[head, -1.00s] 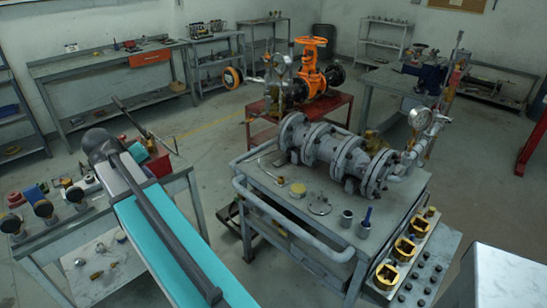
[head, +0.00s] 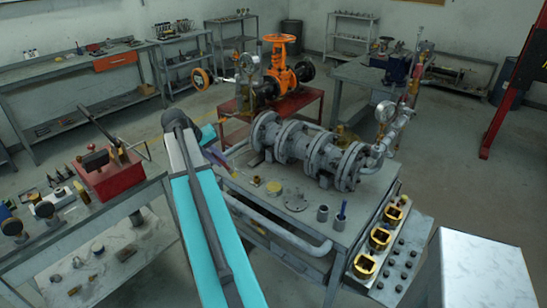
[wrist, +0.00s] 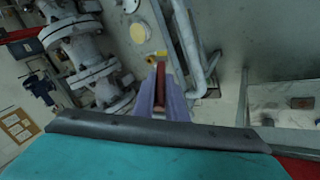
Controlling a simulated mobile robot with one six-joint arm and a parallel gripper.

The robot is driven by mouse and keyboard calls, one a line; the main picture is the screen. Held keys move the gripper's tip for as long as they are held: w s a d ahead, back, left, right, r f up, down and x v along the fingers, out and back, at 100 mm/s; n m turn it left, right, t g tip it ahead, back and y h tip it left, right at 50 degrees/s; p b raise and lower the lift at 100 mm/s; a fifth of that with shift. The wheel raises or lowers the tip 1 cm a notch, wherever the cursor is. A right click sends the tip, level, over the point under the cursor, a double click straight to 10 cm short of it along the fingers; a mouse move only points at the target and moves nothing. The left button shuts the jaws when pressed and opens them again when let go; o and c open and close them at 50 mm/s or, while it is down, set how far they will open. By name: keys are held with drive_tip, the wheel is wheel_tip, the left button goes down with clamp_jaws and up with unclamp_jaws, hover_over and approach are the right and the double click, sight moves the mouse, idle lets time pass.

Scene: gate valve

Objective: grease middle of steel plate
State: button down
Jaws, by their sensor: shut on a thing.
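My gripper (wrist: 163,103) shows purple fingers in the wrist view, shut on a slim reddish-brown handle (wrist: 161,78). Whether the yellow bit beyond it belongs to the held thing I cannot tell. In the head view the gripper (head: 213,150) is partly behind my arm, at the left end of the pipe bench (head: 262,213). A round grey steel plate (head: 294,203) lies flat on this bench, to the right of and nearer than a pale yellow round tin (head: 273,187). The tin also shows ahead of the fingers in the wrist view (wrist: 140,32). The gripper is apart from both.
A grey flanged valve assembly (head: 310,150) lies along the bench's back. Two small cups (head: 322,213), one with a blue handle, stand at the right front. A tubular rail (head: 275,230) runs along the near edge. A red-based tool (head: 108,175) stands on the left bench.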

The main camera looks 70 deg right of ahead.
drive_tip(key=s+d+m+g, duration=0.1)
drive_tip(key=s+d, duration=0.4)
drive_tip(key=s, duration=0.3)
drive_tip(key=s+d+f+m+g+y, duration=0.1)
drive_tip(key=s+d, duration=0.5)
drive_tip(key=s, duration=0.3)
drive_tip(key=shift+d+f+m+g+p, duration=0.2)
drive_tip(key=shift+m+g+p, duration=0.1)
drive_tip(key=shift+g+p, duration=0.15)
drive_tip(key=shift+f, duration=0.15)
drive_tip(key=shift+f+b, duration=1.55)
drive_tip(key=shift+f, duration=0.8)
